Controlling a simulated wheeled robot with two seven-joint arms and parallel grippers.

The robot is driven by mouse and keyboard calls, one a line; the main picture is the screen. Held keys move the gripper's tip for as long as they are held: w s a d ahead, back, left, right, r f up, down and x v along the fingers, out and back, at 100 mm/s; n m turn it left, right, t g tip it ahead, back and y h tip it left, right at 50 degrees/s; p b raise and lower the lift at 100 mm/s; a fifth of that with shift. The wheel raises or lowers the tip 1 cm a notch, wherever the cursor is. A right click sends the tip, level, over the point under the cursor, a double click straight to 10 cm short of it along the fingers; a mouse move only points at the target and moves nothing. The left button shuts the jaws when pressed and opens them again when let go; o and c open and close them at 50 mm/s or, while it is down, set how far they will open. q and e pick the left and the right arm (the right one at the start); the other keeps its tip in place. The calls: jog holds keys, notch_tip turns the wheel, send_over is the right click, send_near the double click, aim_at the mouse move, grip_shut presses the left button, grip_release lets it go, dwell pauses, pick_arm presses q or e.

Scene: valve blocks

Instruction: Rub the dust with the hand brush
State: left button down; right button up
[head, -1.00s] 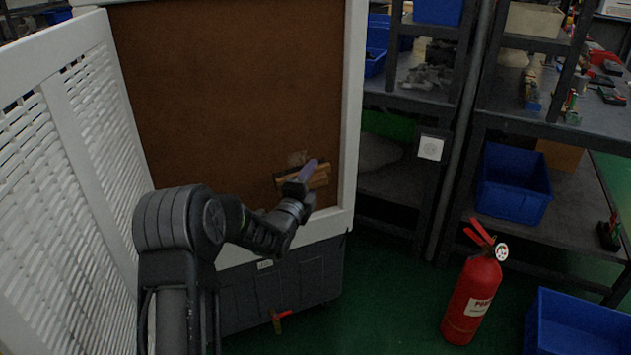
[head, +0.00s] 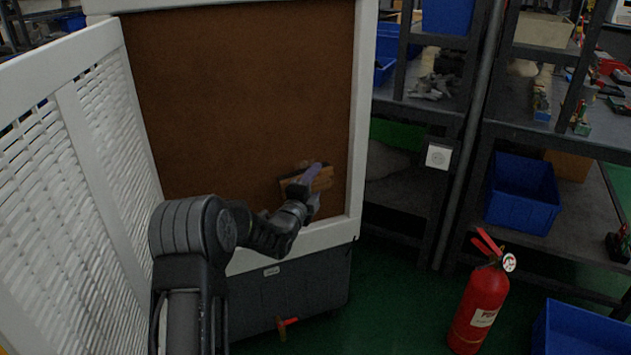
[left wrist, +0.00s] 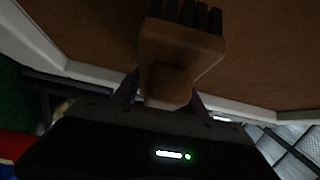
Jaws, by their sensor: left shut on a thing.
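My left gripper (head: 306,192) is shut on the wooden hand brush (head: 322,180), low on the right of a brown panel (head: 240,95) in a white frame. In the left wrist view the brush (left wrist: 182,50) has a wooden body between the fingers (left wrist: 165,92), and its dark bristles point to the top of the picture, over the brown surface. I cannot tell whether the bristles touch the panel. A faint greyish patch, perhaps the dust (head: 303,163), shows at the brush's upper edge; the brush seems to hide part of it. My right gripper is out of view.
A white louvred panel (head: 95,140) stands close on the left of my arm. A red fire extinguisher (head: 481,305) and a blue bin (head: 580,330) stand on the green floor at right, before shelves with bins. The panel above the brush is clear.

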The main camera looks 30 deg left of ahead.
pick_arm(q)
jog(key=shift+w+a+b, duration=0.65)
jog(key=shift+a+b, duration=0.05)
jog(key=shift+a, duration=0.2)
dwell(0.3)
jog(key=shift+w+d+f+b, duration=0.1)
jog(key=shift+w+d+b, duration=1.05)
jog(key=shift+w, duration=0.05)
jog(key=shift+w+d, duration=0.25)
jog(key=shift+w, duration=0.05)
jog(key=shift+w+a+b, duration=0.1)
jog(key=shift+a+b, duration=0.05)
jog(key=shift+b, duration=0.5)
jog(key=shift+r, duration=0.2)
